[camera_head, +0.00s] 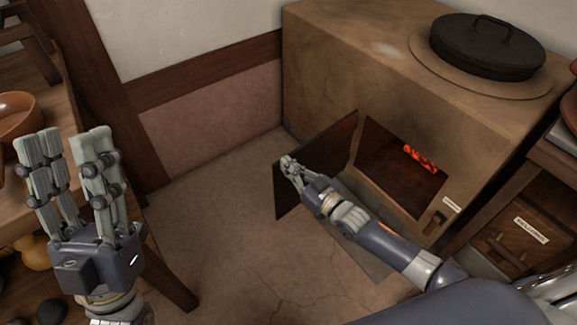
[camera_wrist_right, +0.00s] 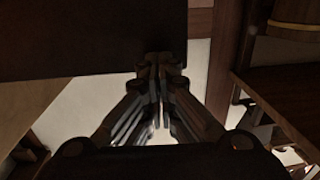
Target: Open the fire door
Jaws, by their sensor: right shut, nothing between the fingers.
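The fire door (camera_head: 318,160) is a dark panel on the front of the clay stove (camera_head: 340,75). In the head view it stands swung wide out to the left, and the firebox opening (camera_head: 395,170) shows glowing embers (camera_head: 420,158) inside. My right gripper (camera_head: 287,162) is shut and empty, with its fingertips at the door's outer part; I cannot tell whether they touch it. In the right wrist view the closed fingers (camera_wrist_right: 160,62) are in front of a dark panel (camera_wrist_right: 90,35), likely the door. My left gripper (camera_head: 70,145) is open and empty, raised at the left, away from the door.
A lidded black pan (camera_head: 473,48) sits on top of the stove. A wooden cabinet with a labelled drawer (camera_head: 520,240) stands at the right. A wooden table with an orange bowl (camera_head: 16,115) is at the left. The floor (camera_head: 225,200) between is clear.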

